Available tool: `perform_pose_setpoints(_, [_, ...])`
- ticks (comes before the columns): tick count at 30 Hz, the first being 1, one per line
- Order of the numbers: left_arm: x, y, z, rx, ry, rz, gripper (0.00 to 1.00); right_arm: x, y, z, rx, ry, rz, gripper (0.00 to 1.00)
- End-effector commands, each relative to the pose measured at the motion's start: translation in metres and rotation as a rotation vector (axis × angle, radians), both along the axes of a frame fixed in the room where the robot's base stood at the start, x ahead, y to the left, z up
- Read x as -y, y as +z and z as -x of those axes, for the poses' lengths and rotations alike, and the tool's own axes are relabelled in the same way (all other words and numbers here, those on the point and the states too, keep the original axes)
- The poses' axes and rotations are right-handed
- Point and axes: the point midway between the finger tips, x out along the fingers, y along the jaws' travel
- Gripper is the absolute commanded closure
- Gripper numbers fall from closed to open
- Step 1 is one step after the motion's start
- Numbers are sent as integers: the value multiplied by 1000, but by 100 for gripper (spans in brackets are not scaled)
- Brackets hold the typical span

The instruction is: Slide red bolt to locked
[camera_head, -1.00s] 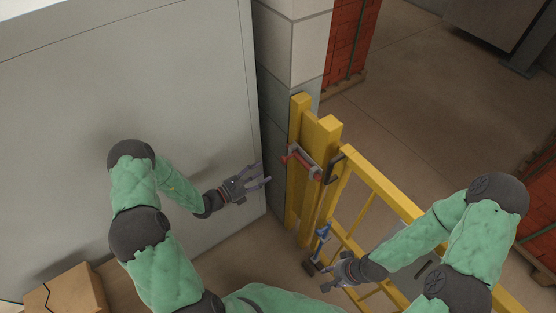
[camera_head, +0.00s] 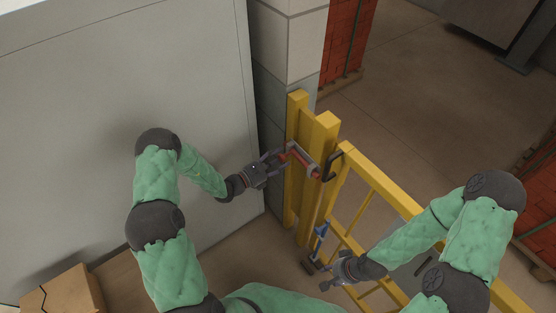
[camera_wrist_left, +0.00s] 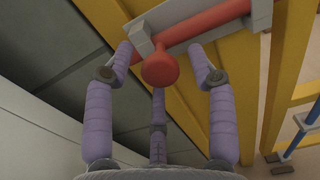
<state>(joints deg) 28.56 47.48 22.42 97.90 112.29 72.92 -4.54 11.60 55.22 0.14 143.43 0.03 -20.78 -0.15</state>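The red bolt (camera_head: 303,160) lies in grey brackets on the yellow post (camera_head: 318,135); its right end is close to a black loop (camera_head: 333,166) on the yellow gate. I cannot tell whether the end enters the loop. In the left wrist view the bolt (camera_wrist_left: 205,20) crosses the top, and its red knob (camera_wrist_left: 160,69) points toward the camera. My left gripper (camera_head: 280,160) is open at the bolt's left end. Its purple fingers stand apart around the knob, with no clear grip. My right gripper (camera_head: 328,275) is open and empty, low beside the gate.
A blue-handled part (camera_head: 321,232) sits low on the gate near my right gripper. A cardboard box (camera_head: 62,292) is at bottom left.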

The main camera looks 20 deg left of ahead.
Motion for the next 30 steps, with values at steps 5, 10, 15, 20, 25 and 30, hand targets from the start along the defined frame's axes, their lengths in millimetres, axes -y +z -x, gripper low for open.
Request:
perform_pose_setpoints(5, [0,0,0,0,0,0,98,0,0,0,0,0,0,60])
perform_pose_setpoints(10, [1,0,1,-1,0,0,100,0,1,0,0,0,0,60])
perform_pose_setpoints(15, [23,1,18,-6,-4,3,100,0,10,0,0,0,0,60])
perform_pose_setpoints(20, [47,1,36,-5,-4,2,100,0,19,0,0,0,0,60])
perform_pose_setpoints(25, [55,0,44,-3,-2,0,100,0,21,0,0,0,0,60])
perform_pose_setpoints(30, [56,-1,45,-3,-4,1,100,0,20,0,0,0,0,60])
